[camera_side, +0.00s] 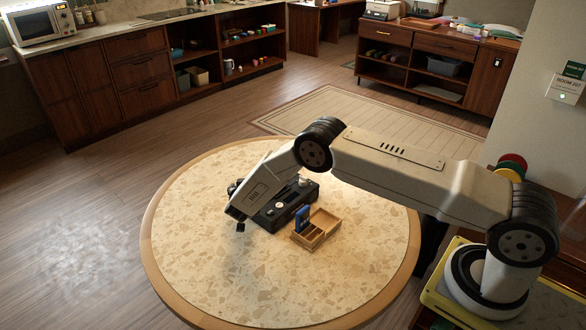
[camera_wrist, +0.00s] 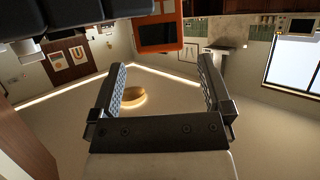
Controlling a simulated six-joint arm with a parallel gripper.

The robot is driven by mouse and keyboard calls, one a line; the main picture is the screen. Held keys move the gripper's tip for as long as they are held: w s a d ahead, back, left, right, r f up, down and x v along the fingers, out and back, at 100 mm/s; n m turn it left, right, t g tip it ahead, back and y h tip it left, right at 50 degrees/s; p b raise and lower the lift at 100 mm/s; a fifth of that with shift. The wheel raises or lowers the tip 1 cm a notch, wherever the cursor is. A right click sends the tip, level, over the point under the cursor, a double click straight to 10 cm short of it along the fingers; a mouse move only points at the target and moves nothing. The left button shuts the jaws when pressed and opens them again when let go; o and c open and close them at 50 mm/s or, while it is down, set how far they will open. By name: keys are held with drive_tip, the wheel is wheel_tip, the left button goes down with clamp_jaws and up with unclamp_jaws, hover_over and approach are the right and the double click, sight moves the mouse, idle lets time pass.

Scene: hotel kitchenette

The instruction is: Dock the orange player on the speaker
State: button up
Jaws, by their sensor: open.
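The orange player (camera_wrist: 160,34), an orange frame around a dark screen, shows at the top middle of the wrist view. It is beyond my fingertips and apart from them. My gripper (camera_wrist: 162,64) is open and empty. The speaker (camera_side: 272,214) is a long black unit with round knobs on the round table in the side view. My forearm covers its left part. A dark body at the wrist view's top left may be the speaker. The orange player cannot be made out in the side view, and whether it touches the speaker is unclear.
A wooden compartment box (camera_side: 321,228) holding an upright blue item (camera_side: 302,219) stands right of the speaker. The round speckled table (camera_side: 215,285) is clear at the front. Cabinets line the back, away from the table.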

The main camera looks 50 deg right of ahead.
drive_tip(key=v, duration=0.6)
drive_tip(key=shift+s+a, duration=0.25)
drive_tip(key=shift+r, duration=0.1)
idle(0.4)
